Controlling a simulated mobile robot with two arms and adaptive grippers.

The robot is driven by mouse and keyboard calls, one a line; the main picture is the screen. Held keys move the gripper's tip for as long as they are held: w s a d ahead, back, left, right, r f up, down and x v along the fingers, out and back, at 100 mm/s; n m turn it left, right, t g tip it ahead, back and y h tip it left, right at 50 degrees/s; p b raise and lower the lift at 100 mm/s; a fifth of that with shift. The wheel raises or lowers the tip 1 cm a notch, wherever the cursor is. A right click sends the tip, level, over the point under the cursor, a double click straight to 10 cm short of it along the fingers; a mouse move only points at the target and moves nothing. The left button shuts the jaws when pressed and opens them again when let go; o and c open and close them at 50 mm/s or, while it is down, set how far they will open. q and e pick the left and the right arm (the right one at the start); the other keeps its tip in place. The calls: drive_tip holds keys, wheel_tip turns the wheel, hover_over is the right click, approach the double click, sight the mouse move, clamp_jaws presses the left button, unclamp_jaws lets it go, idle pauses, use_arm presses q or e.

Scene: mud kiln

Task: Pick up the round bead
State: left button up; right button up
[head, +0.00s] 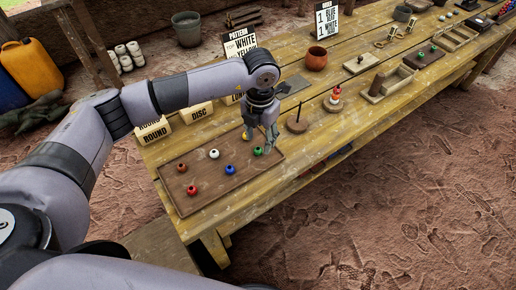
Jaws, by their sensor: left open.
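A brown tray (222,193) lies on the near left end of the wooden table. Several small beads sit apart on it: an orange-red one (181,167), a white one (213,154), a blue one (230,169), a green one (257,151) and a red one (192,190). They are too small for me to tell their exact shapes. My left gripper (262,141) is open and points down over the tray's far right corner, close to the green bead. It partly hides that corner. My right gripper is not in view.
Labelled boxes reading ROUND (155,131), DISC (197,113) and a partly hidden third stand behind the tray. A spindle on a round base (297,124), a stacked bead post (334,101) and a clay pot (316,59) stand to the right. Pattern and order signs stand behind.

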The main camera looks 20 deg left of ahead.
sight(258, 151)
use_arm(q)
drive_tip(key=f, duration=0.2)
drive_tip(key=f+p, duration=0.1)
drive_tip(key=f, duration=0.1)
drive_tip(key=shift+s+a+f, duration=0.1)
drive_tip(key=shift+a+f, duration=0.1)
drive_tip(key=shift+f, duration=0.05)
drive_tip(key=c, duration=0.9)
drive_tip(key=shift+r, duration=0.1)
